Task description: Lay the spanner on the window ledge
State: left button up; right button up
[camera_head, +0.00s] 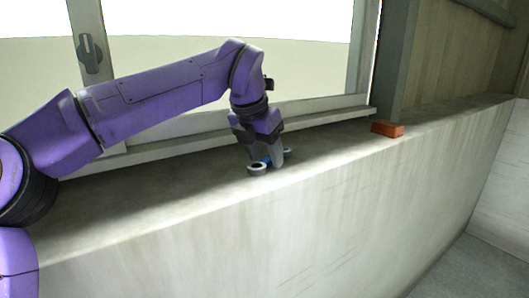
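The spanner (257,169) has grey ring-like ends and a blue middle. It is at the window ledge (160,192), low over or on the top near its front edge; I cannot tell whether it touches. My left gripper (267,161) reaches down from above, with its fingers around the blue middle, shut on it. The fingers hide part of the handle. My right gripper is not in view.
A red-brown brick (387,129) lies on the ledge to the right, beside a grey post (394,60). The window frame (320,112) runs along the back of the ledge. The ledge is bare between the brick and the spanner.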

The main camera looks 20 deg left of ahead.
pick_arm(q)
jog(key=shift+s+r, duration=0.1)
jog(key=shift+s, duration=0.05)
jog(key=v, duration=1.1)
jog(key=shift+r, duration=0.4)
jog(key=shift+a, duration=0.1)
